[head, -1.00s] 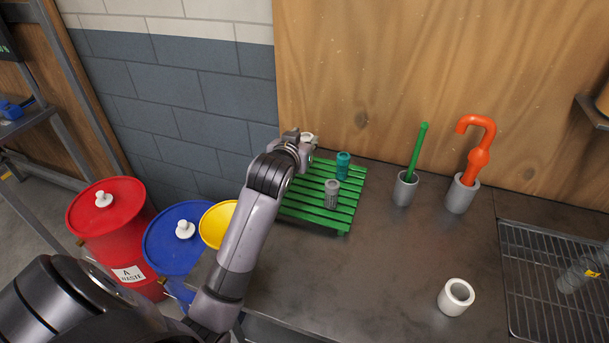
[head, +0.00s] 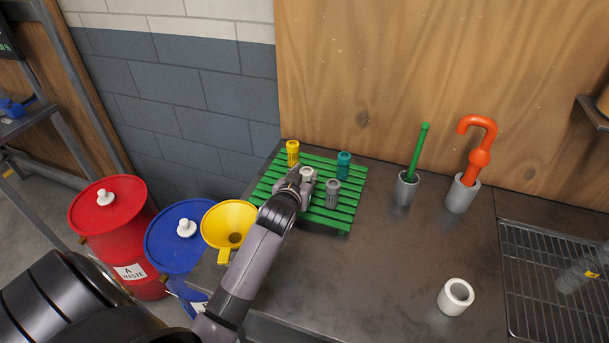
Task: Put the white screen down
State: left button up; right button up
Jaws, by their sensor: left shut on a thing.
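The white screen (head: 308,174) is a small white cylinder at the tip of my left gripper (head: 300,180). My left gripper is shut on it, over the green slatted rack (head: 325,221). I cannot tell whether the screen touches the slats. A yellow screen (head: 292,152) stands at the rack's back left, a teal one (head: 343,164) at the back right and a grey one (head: 332,192) just right of the gripper. My right gripper is not in view.
A yellow funnel (head: 229,222) sits left of the rack. Grey holders with a green stick (head: 418,150) and an orange hooked tool (head: 478,158) stand to the right. A white ring (head: 456,296) and a wire tray (head: 554,278) are further right. The middle counter is clear.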

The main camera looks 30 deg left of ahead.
pick_arm(q)
jog(key=o, duration=1.1)
jog(key=shift+o, duration=0.2)
jog(key=shift+r, duration=0.1)
jog(key=shift+s+d, duration=0.1)
jog(key=shift+s, duration=0.15)
jog(key=b+v, duration=0.1)
jog(key=v, duration=1)
jog(key=shift+s, duration=0.2)
jog(key=shift+d, duration=0.1)
